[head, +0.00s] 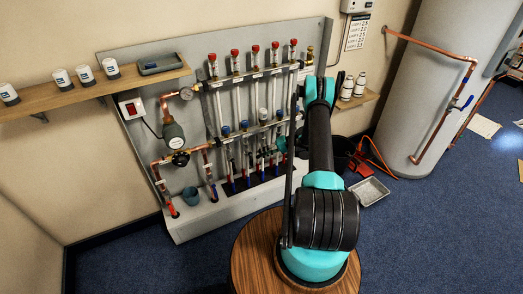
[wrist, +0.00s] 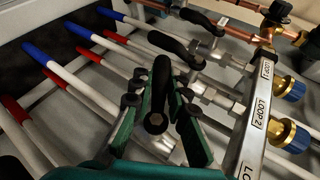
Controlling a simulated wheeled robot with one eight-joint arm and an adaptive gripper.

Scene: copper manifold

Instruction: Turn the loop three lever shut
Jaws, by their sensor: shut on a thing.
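In the wrist view my gripper (wrist: 157,100) has its green fingers closed on either side of a black lever (wrist: 160,78). A round bolt head shows at the lever's near end. By its place in the row, it is the loop three lever; its label on the silver rail (wrist: 245,152) is only partly in view at the bottom. The loop two lever (wrist: 172,45) and loop one lever (wrist: 198,17) lie along their pipes above it, apart from my fingers. The held lever's valve body is mostly hidden by my fingers.
Blue-capped brass fittings (wrist: 289,136) stick out from the rail on the right. White pipes with red and blue sleeves (wrist: 40,60) run close beneath my gripper. In the head view a round wooden table (head: 250,265) stands in front of the manifold board (head: 190,232).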

